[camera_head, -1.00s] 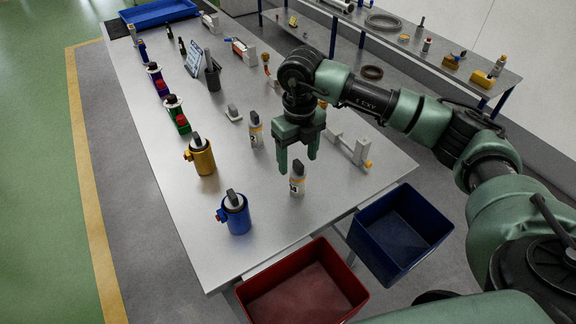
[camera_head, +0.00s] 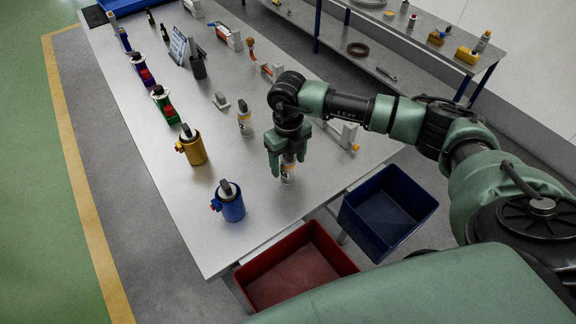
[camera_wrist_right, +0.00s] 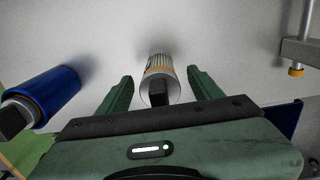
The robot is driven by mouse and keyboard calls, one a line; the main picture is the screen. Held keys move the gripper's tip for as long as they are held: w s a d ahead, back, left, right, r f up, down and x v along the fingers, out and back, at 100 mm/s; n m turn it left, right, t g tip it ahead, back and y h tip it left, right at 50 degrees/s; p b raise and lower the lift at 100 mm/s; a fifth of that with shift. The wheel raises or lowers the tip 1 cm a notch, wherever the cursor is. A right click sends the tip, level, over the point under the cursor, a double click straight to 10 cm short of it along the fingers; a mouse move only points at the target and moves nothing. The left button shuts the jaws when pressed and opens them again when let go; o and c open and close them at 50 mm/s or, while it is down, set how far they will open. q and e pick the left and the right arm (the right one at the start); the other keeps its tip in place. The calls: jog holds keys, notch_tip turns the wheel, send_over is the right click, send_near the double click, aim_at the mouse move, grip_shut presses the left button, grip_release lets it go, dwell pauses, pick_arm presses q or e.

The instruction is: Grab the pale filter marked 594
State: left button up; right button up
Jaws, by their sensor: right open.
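A pale filter with a dark top and a yellow-orange band (camera_head: 289,173) stands upright on the grey table (camera_head: 200,232). Its number is too small to read now. My right gripper (camera_head: 284,168) is over it, pointing down, and its fingers partly hide it. In the right wrist view the filter (camera_wrist_right: 160,72) lies between the two open fingers (camera_wrist_right: 160,82), with a gap on each side. A second pale filter (camera_head: 245,123) stands farther back on the table. My left gripper is not in view.
A blue canister (camera_head: 230,204) and a yellow canister (camera_head: 192,148) stand to the left. A grey bracket with an orange knob (camera_head: 347,136) is to the right. A red bin (camera_head: 262,292) and a blue bin (camera_head: 372,232) sit beyond the table's near edge.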

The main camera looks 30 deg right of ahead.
grip_shut()
jog(key=shift+r, duration=0.15)
